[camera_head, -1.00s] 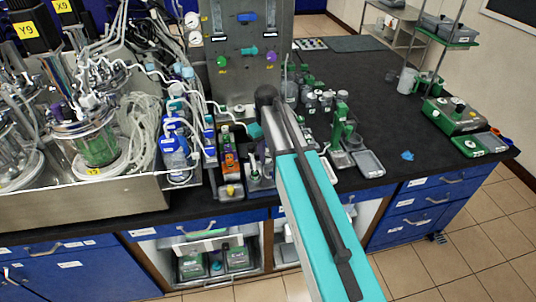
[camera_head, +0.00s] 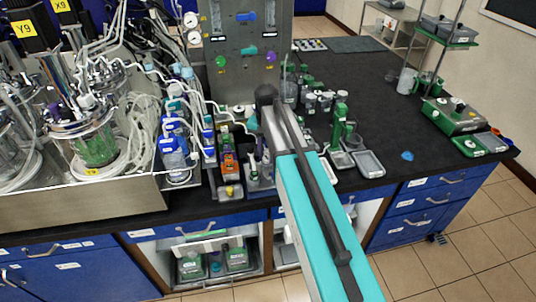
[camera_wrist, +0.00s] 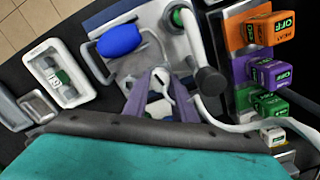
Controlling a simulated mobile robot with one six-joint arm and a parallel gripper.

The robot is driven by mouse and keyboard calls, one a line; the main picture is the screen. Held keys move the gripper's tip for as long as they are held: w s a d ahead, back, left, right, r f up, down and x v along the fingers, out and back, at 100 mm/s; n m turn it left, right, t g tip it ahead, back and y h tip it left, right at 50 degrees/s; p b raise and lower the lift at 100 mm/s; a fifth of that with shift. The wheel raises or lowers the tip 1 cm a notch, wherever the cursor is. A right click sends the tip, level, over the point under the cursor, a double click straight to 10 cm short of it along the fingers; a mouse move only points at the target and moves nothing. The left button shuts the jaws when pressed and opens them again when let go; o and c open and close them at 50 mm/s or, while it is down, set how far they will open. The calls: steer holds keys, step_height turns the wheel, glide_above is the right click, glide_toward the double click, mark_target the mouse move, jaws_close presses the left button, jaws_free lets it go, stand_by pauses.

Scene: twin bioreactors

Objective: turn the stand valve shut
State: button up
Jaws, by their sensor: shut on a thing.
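In the wrist view my gripper (camera_wrist: 160,98) has two purple-grey fingers reaching down to a light grey stand plate (camera_wrist: 156,14). A small pale part (camera_wrist: 160,84) shows between the fingers, and they are closed on it. It sits where the stand valve would be, but the fingers cover most of it and I cannot read its angle. A blue rounded body (camera_wrist: 120,40) lies beside the fingers on the stand. In the head view my own arm hides the gripper and most of the stand.
In the wrist view, orange (camera_wrist: 262,29) and purple (camera_wrist: 265,72) labelled blocks stand at the right. A dark round knob (camera_wrist: 207,81) and a pale hose are close to the fingers. A white tray (camera_wrist: 57,75) lies left. The black bench (camera_head: 440,140) has free room at the right.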

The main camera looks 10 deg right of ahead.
mark_target(266, 157)
steer(key=shift+a+m, duration=0.1)
steer(key=shift+m, duration=1.1)
steer(key=o, duration=1)
steer(key=shift+o, duration=0.2)
steer(key=shift+r, duration=0.15)
step_height(266, 157, up, 14)
steer(key=b, duration=0.3)
steer(key=shift+f, duration=0.25)
steer(key=shift+s, duration=0.1)
